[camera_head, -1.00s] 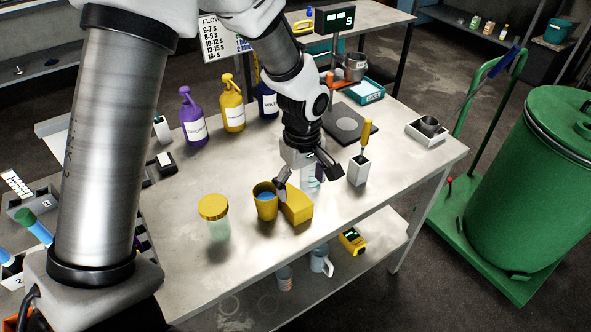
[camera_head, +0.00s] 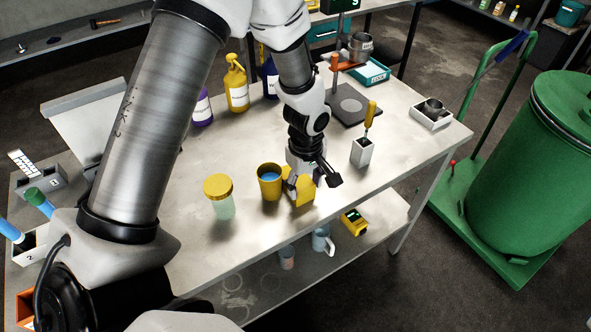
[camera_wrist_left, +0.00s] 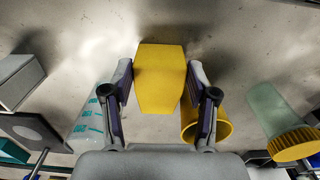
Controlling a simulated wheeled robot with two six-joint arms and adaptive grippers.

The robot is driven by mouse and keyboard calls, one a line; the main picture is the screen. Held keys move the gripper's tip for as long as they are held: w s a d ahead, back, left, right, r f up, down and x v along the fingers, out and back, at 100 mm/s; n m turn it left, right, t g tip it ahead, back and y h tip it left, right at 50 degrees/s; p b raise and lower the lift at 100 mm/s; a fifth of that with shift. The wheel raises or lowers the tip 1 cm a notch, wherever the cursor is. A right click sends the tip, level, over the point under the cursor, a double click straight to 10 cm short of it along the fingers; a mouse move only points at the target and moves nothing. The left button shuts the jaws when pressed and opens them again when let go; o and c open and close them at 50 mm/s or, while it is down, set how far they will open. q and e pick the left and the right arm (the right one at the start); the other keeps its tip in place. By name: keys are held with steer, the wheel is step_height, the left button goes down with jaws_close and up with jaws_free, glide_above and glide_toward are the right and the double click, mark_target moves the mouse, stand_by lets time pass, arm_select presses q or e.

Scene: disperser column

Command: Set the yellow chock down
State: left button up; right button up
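The yellow chock (camera_head: 305,194) stands on the metal table, close to the right of a yellow cup. In the left wrist view the chock (camera_wrist_left: 160,80) lies between the two finger pads, with narrow gaps beside it. My left gripper (camera_head: 314,186) is low over the chock with its fingers apart; they also show in the wrist view (camera_wrist_left: 160,92). The near finger hides part of the chock in the head view. I cannot tell whether a fingertip touches it. My right gripper is not in view.
The yellow cup (camera_head: 270,188) and a yellow-lidded jar (camera_head: 220,205) stand to the left. A white holder with a yellow-handled tool (camera_head: 362,152) is to the right. Spray bottles (camera_head: 236,92) are behind. The table's front edge is close; bare tabletop lies right of the gripper.

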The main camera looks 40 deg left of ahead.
arm_select(q)
steer(key=shift+f, duration=0.1)
steer(key=shift+c, duration=1)
